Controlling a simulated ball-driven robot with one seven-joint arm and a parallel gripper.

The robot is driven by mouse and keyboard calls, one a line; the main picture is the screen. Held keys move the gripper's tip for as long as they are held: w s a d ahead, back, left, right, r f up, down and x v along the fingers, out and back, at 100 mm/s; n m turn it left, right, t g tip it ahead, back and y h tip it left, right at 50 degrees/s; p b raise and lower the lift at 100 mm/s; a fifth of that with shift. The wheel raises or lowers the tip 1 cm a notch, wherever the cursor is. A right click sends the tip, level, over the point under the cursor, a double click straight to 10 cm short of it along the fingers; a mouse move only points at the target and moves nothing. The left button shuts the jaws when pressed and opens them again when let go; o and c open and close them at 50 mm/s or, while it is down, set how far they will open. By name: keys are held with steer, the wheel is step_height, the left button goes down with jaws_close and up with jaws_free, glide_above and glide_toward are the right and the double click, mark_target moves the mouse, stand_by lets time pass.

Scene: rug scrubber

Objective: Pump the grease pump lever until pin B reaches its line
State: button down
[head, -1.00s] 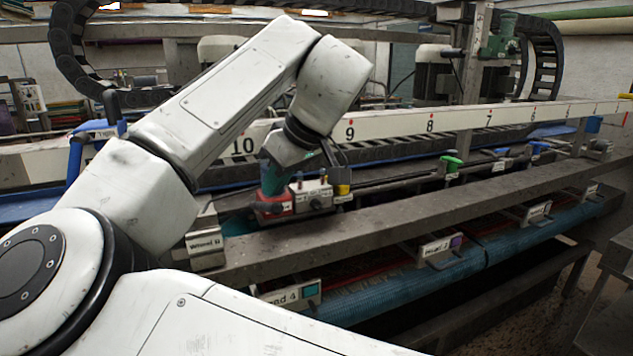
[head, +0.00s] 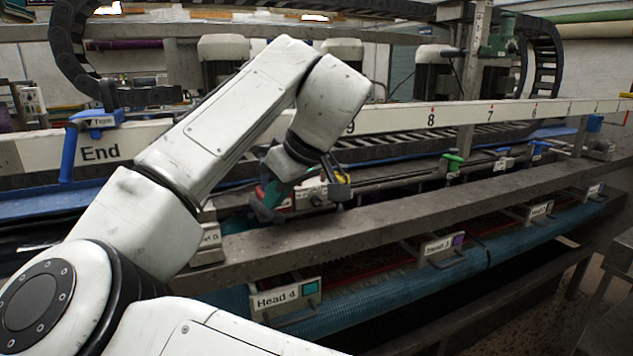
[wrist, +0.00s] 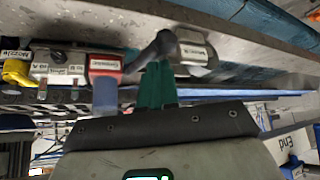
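My gripper (head: 268,205) has teal fingers and is tilted at the red grease pump (head: 287,203) behind the grey beam. In the wrist view the teal fingers (wrist: 157,88) lie close together, with the dark lever (wrist: 153,50) at their tips; they appear shut on it. The red pump block (wrist: 104,65) is just left of them. Next to it is a white block (wrist: 58,68) with small labels, too small to read surely. It shows in the head view (head: 313,193) beside a yellow piece (head: 340,180). Pin B and its line cannot be made out.
A long grey beam (head: 370,208) runs in front of the pump. Head 4 (head: 286,298) and other labelled plates hang below it by a blue roller (head: 400,285). A numbered rail (head: 400,120) runs behind. A blue handle (head: 69,152) stands at left.

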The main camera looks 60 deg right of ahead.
mark_target(278, 213)
steer(key=shift+f+b, duration=1)
steer(key=shift+f, duration=0.75)
step_height(278, 213, up, 10)
steer(key=p, duration=0.9)
steer(key=shift+r, duration=0.1)
